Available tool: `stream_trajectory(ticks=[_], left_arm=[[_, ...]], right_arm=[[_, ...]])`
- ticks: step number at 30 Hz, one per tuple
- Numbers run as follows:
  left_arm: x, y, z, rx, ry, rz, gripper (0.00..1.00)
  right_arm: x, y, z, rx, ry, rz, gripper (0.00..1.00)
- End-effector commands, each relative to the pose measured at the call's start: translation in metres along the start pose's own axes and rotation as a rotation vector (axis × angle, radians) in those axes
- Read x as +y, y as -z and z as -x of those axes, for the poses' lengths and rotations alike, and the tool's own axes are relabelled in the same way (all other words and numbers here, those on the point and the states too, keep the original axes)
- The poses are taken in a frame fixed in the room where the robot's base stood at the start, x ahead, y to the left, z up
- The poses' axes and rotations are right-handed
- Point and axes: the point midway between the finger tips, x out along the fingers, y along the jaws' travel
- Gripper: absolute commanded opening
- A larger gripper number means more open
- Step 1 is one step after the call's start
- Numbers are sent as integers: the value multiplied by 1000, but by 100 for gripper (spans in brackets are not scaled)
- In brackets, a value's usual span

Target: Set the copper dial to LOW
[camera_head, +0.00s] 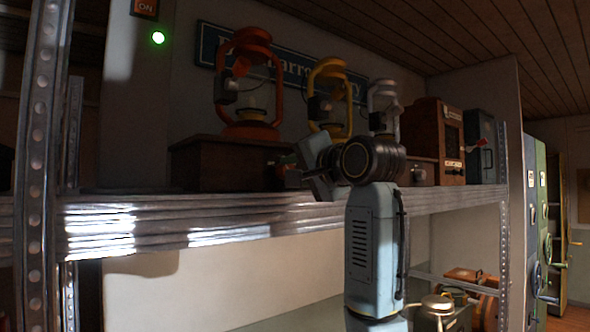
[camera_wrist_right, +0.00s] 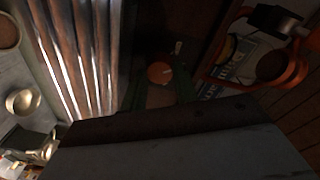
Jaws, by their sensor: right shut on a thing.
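The copper dial (camera_wrist_right: 159,74) is a small round orange-brown knob in the right wrist view, on the dark front of a wooden box (camera_head: 215,165). A thin pale mark shows on its face. A small pale tag (camera_wrist_right: 178,47) sits beside it, too small to read. My right gripper (camera_head: 284,172) reaches the box's front from the right, and its dark green fingers (camera_wrist_right: 160,95) are shut on the dial. In the head view the gripper hides most of the dial. My left gripper is not in view.
An orange lantern (camera_head: 250,130) stands on the box. A yellow lantern (camera_head: 330,125) and a pale lantern (camera_head: 384,105) stand farther right. The metal shelf edge (camera_head: 250,218) runs below, with a post (camera_head: 35,150) at left. A brass-coloured pot (camera_head: 437,304) is lower down.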

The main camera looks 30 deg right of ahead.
Motion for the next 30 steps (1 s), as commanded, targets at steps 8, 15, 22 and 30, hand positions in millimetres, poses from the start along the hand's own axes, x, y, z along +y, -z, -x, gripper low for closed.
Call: stream_trajectory(ticks=[8, 15, 22, 30], left_arm=[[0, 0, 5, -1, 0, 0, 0], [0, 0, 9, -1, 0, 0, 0], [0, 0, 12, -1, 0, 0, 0], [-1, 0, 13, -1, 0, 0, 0]], right_arm=[[-1, 0, 0, -14, -10, -263, 7], [-1, 0, 0, -24, -19, -460, 7], [0, 1, 0, -28, -25, -591, 7], [0, 1, 0, -31, -30, -665, 7]])
